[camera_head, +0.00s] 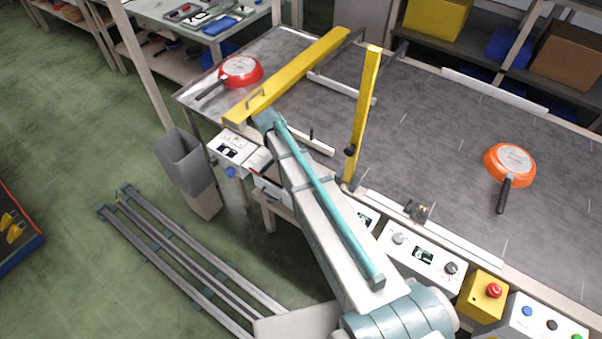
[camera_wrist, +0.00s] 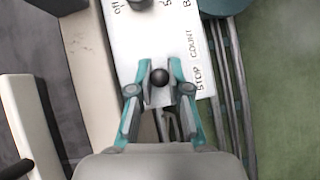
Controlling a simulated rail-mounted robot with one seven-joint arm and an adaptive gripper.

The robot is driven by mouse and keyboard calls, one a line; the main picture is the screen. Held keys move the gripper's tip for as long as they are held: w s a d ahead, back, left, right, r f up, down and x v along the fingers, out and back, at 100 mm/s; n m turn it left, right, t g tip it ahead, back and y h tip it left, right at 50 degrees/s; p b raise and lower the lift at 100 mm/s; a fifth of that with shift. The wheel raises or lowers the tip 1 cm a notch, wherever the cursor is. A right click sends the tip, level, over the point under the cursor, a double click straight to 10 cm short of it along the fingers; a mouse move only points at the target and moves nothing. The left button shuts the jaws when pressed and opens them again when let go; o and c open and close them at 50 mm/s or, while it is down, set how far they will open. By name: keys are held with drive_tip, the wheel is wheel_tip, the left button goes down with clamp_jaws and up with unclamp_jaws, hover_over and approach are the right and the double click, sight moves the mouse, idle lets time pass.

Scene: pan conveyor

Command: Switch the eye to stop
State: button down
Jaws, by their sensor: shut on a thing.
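In the wrist view, my gripper (camera_wrist: 160,88) has its two teal fingers on either side of a small black ball knob (camera_wrist: 160,76) and is shut on it. The knob sits in front of a white control panel (camera_wrist: 125,50). The words STOP and COUNT are printed on the panel, to the right of the knob in the picture. Which word the knob points to cannot be told. In the head view, my arm hides much of the knob's area; a white control box (camera_head: 234,146) shows at the left front of the conveyor.
The grey conveyor (camera_head: 430,130) carries a red pan (camera_head: 240,70) and an orange pan (camera_head: 510,163). A yellow bar (camera_head: 295,73) crosses it, and a yellow post (camera_head: 364,115) stands nearby. A grey bin (camera_head: 180,158) stands left of the control box. A red stop button (camera_head: 494,290) is at the front right.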

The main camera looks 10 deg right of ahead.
drive_tip(key=p, duration=0.1)
drive_tip(key=g+p, duration=0.1)
drive_tip(key=p, duration=0.1)
drive_tip(key=shift+w+a+r+h, duration=0.15)
drive_tip(key=shift+w+h, duration=0.15)
drive_tip(key=shift+h, duration=0.1)
drive_tip(key=shift+g+p, duration=0.3)
drive_tip(key=shift+p, duration=0.25)
drive_tip(key=shift+f+h, duration=0.3)
drive_tip(key=c, duration=1.1)
unclamp_jaws()
drive_tip(key=shift+c, duration=0.2)
drive_tip(key=shift+s+f, duration=0.1)
